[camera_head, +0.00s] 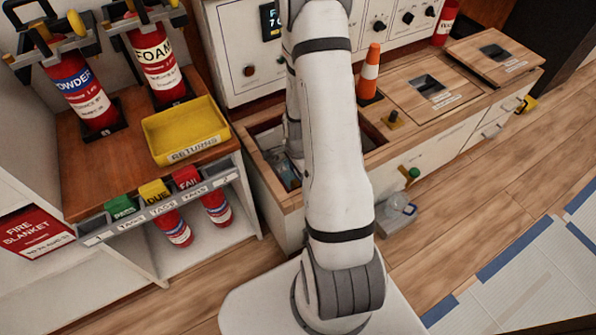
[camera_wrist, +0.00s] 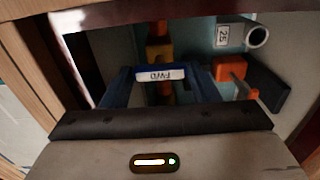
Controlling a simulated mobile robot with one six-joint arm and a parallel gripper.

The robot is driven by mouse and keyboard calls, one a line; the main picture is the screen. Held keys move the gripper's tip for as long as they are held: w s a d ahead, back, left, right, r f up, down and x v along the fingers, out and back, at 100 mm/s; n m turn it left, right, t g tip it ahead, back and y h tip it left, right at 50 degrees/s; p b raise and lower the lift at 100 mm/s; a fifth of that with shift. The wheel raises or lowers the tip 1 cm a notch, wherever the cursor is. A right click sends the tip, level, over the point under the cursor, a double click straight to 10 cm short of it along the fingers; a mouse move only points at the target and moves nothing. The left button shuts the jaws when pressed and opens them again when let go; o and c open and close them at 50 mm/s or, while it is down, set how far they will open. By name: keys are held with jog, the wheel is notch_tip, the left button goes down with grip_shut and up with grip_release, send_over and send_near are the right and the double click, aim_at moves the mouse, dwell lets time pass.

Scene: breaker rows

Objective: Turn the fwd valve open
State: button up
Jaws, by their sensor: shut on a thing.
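The fwd valve shows in the wrist view by its white FWD tag (camera_wrist: 160,73), which reads upside down. My gripper (camera_wrist: 160,88) reaches down into an open hatch (camera_head: 262,158) in the wooden counter, with one dark blue finger on each side of the tag. It is shut on the fwd valve's handle; the grip itself is partly hidden behind the tag. Orange and yellow parts show behind the tag. In the head view my arm hides most of the hatch, the valve and the gripper.
Beside the fwd valve are an orange fitting with a lever (camera_wrist: 232,70), a pipe end (camera_wrist: 257,36) and a tag reading 25 (camera_wrist: 222,36). The hatch walls are close around. An orange cone (camera_head: 369,73) and a yellow returns tray (camera_head: 187,130) stand near the hatch.

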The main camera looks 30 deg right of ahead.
jog(key=o, duration=1)
